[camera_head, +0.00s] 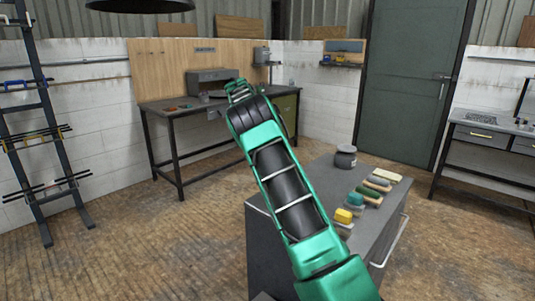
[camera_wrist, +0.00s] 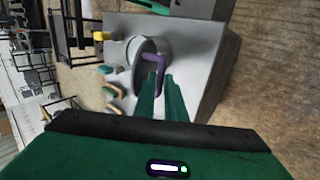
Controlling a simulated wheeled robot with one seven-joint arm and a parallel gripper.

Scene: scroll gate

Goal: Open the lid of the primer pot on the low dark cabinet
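The primer pot (camera_head: 346,157) stands upright on the far left part of the low dark cabinet (camera_head: 270,240). It is a small grey pot with a darker top. In the wrist view the pot (camera_wrist: 136,50) shows a round dark lid face and an angled purple handle (camera_wrist: 154,58). My gripper (camera_wrist: 161,78) has two green fingers with a narrow gap between them. The lower end of the purple handle overlaps the fingertips in that view. I cannot tell whether they touch. In the head view my fingers cannot be made out.
A yellow-topped block (camera_head: 343,215), a teal block (camera_head: 355,199) and brushes (camera_head: 369,195) line the cabinet top beside the pot. A workbench (camera_head: 165,103) stands at the back wall, a ladder rack (camera_head: 45,130) at left, a desk (camera_head: 490,135) at right. The wooden floor at left is clear.

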